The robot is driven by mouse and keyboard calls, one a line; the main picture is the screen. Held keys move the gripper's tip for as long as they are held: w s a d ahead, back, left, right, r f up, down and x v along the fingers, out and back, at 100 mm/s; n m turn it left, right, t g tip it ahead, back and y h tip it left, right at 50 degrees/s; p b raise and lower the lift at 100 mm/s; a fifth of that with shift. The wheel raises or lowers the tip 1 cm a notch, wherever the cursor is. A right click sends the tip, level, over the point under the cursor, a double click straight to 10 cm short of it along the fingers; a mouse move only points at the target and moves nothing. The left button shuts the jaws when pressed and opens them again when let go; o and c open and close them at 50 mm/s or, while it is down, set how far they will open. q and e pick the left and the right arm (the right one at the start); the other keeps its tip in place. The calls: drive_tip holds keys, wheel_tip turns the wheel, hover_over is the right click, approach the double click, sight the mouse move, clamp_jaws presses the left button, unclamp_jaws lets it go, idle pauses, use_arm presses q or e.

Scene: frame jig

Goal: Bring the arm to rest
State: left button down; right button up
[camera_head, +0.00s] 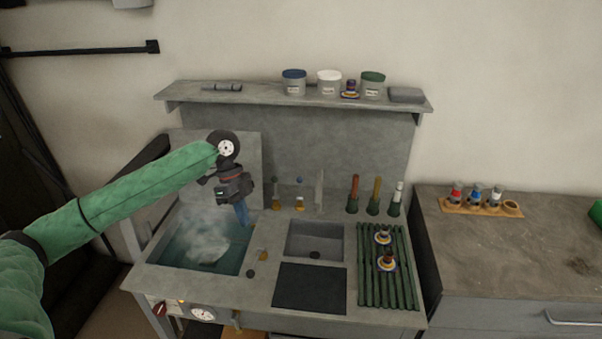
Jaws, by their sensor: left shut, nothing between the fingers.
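My left arm, in a green sleeve, comes in from the left and reaches over the grey workbench (262,292). My left gripper (243,216) points down above the right side of the water-filled basin (183,250). Its blue fingers are shut and hold nothing. Pale vapour drifts over the basin, and a light shape in the water is too blurred to identify. My right gripper is not in view.
A shelf (220,97) with lidded jars is above the bench. A green slatted rack (373,290) carries two small striped objects. A side counter (530,239) holds a wooden rack (480,207) with small bottles.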

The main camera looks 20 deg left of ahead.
use_arm(q)
drive_tip(key=s+d+f+n+t, duration=0.1)
drive_tip(key=s+d+f, duration=0.2)
drive_tip(key=d+f, duration=0.2)
drive_tip(key=s+d+f+n, duration=0.1)
drive_tip(key=s+d+f, duration=0.2)
drive_tip(key=d+f, duration=0.2)
drive_tip(key=s+d+f+n+t, duration=0.1)
drive_tip(key=s+d+f+n, duration=0.1)
drive_tip(key=d+f, duration=0.4)
drive_tip(key=shift+s+f+t, duration=0.3)
drive_tip(key=shift+s+f, duration=0.05)
drive_tip(key=shift+s, duration=0.2)
drive_tip(key=s+d+f+n+t, duration=0.2)
drive_tip(key=s+d+f+n, duration=0.2)
drive_tip(key=s, duration=0.3)
drive_tip(key=s+a+n+t+y, duration=0.1)
drive_tip(key=s+a+n+y, duration=0.15)
drive_tip(key=s+n, duration=0.7)
wheel_tip(320, 180, down, 25)
drive_tip(key=d+m, duration=0.2)
drive_tip(key=s+f, duration=0.3)
drive_tip(key=f, duration=0.7)
drive_tip(key=s+f+g, duration=0.1)
drive_tip(key=s+f, duration=0.3)
drive_tip(key=f, duration=0.6)
drive_tip(key=shift+s+d+f+g, duration=0.2)
drive_tip(key=shift+s+d+g, duration=0.1)
drive_tip(key=shift+d, duration=0.1)
